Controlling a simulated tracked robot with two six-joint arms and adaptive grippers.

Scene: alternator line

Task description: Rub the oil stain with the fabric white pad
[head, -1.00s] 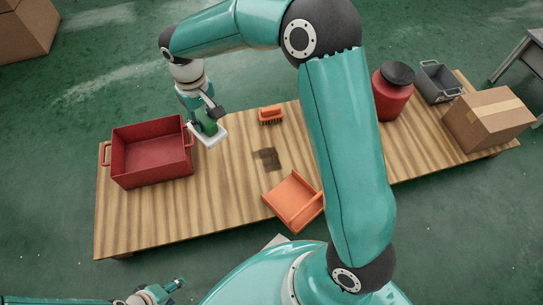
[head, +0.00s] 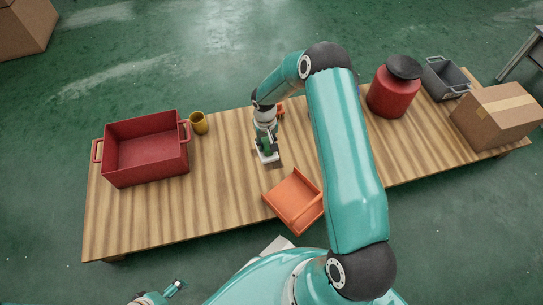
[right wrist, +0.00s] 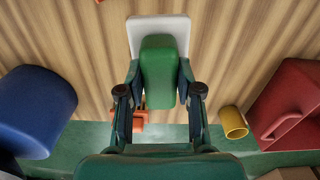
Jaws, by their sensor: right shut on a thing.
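The white pad (head: 268,156) has a green handle, and my right gripper (head: 266,143) is shut on that handle. In the right wrist view the green handle (right wrist: 158,70) sits between the fingers with the white pad (right wrist: 158,24) beyond it. The pad is at the oil stain's place on the wooden table. A dark bit of the stain (head: 275,164) shows at the pad's lower edge; the rest is hidden. I cannot tell whether the pad touches the wood. My left gripper (head: 174,289) is at the bottom edge, away from the table, too small to read.
An orange dustpan (head: 294,200) lies just in front of the pad. An orange brush (head: 281,110) is partly hidden behind my right wrist. A red crate (head: 145,155) and yellow mug (head: 199,123) stand left. A red canister (head: 392,95), grey bin (head: 443,80) and cardboard box (head: 498,115) stand right.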

